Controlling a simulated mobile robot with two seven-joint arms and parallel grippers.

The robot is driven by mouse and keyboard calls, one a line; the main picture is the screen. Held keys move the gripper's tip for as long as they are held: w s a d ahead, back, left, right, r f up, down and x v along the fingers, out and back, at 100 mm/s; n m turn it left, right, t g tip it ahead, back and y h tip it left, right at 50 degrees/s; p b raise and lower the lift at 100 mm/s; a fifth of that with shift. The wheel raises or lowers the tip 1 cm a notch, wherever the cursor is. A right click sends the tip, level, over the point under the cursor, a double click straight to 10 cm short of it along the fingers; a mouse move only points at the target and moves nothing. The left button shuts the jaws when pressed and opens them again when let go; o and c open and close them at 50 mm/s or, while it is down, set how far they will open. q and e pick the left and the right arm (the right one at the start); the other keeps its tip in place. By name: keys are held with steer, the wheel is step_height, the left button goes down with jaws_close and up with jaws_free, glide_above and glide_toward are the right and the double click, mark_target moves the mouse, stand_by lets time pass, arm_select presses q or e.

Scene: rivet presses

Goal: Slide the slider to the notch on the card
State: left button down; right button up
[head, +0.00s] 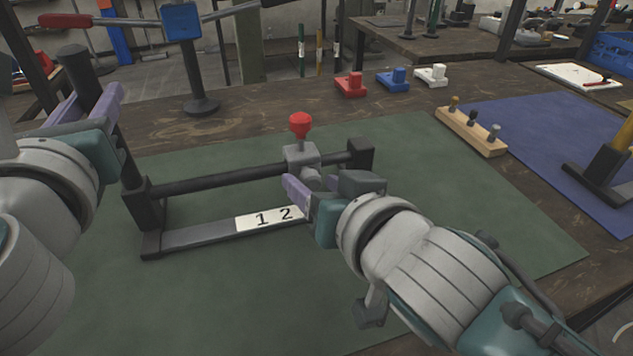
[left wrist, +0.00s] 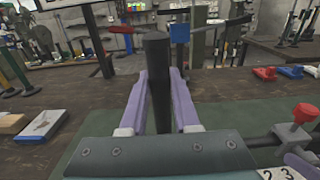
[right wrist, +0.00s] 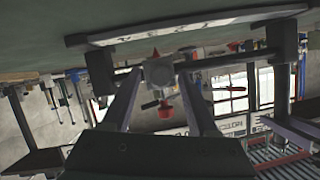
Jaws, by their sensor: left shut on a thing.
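The slider (head: 301,157) is a grey block with a red knob (head: 300,124) on a dark horizontal rail (head: 215,178). It stands right of the rail's middle. A white numbered strip (head: 262,219) lies on the base bar below; 1 and 2 show, and my right gripper hides its right part. In the left wrist view, 2 and 3 show on the strip (left wrist: 280,173). My left gripper (head: 82,98) is shut on the black upright post (left wrist: 158,85) at the rail's left end. My right gripper (head: 316,186) is open, its fingers (right wrist: 160,92) either side of the slider's near side; contact is unclear.
A green mat (head: 210,290) lies under the fixture. Red (head: 350,84), blue (head: 392,80) and white (head: 432,75) small blocks stand behind. A wooden peg block (head: 472,131) and a blue mat (head: 570,140) are at right. A white board (head: 565,75) lies further back right.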

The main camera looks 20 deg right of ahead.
jaws_close()
stand_by(1.2)
